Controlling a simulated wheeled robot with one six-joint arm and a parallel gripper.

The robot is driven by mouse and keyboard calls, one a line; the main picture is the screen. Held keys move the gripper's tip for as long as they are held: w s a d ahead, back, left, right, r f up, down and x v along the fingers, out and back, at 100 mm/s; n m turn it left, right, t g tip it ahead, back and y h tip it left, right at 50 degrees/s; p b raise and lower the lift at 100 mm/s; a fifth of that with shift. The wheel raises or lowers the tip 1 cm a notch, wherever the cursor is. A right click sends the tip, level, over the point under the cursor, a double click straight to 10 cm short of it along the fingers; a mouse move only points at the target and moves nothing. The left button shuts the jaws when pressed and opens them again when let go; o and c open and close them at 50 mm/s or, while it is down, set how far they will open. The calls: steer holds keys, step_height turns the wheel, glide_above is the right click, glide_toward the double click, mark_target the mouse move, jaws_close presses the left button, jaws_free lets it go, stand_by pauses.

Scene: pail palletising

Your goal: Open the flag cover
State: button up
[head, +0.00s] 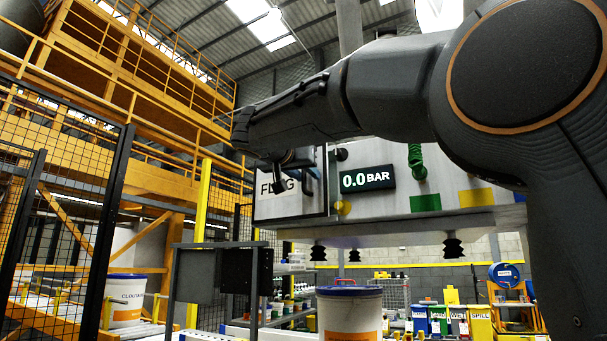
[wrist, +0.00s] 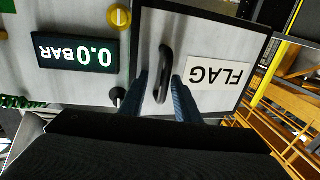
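The flag cover (head: 291,207) is a pale panel with a dark frame, labelled FLAG, on the left end of a grey machine housing. It looks closed. In the wrist view the cover (wrist: 208,38) appears upside down, with a black bar handle (wrist: 162,62) beside its FLAG label (wrist: 218,75). My gripper (wrist: 160,80) has two blue fingers, apart, one on each side of the handle's lower part in this view. I see gaps beside the handle and cannot tell whether either finger touches it. In the head view my wrist hides part of the cover.
A 0.0 BAR display (head: 367,179) and a yellow round knob (wrist: 119,17) sit beside the cover. Black suction cups (head: 453,248) hang beneath the housing. A white pail (head: 349,305) stands below. A mesh fence (head: 65,170) is at left.

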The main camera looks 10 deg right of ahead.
steer(key=shift+s+a+b, duration=0.45)
steer(key=shift+s+a, duration=0.1)
steer(key=b+v, duration=0.3)
steer(key=v, duration=0.4)
steer(key=shift+s+a, duration=0.2)
steer(key=shift+a, duration=0.05)
steer(key=shift+r+b, duration=0.1)
steer(key=shift+b, duration=0.3)
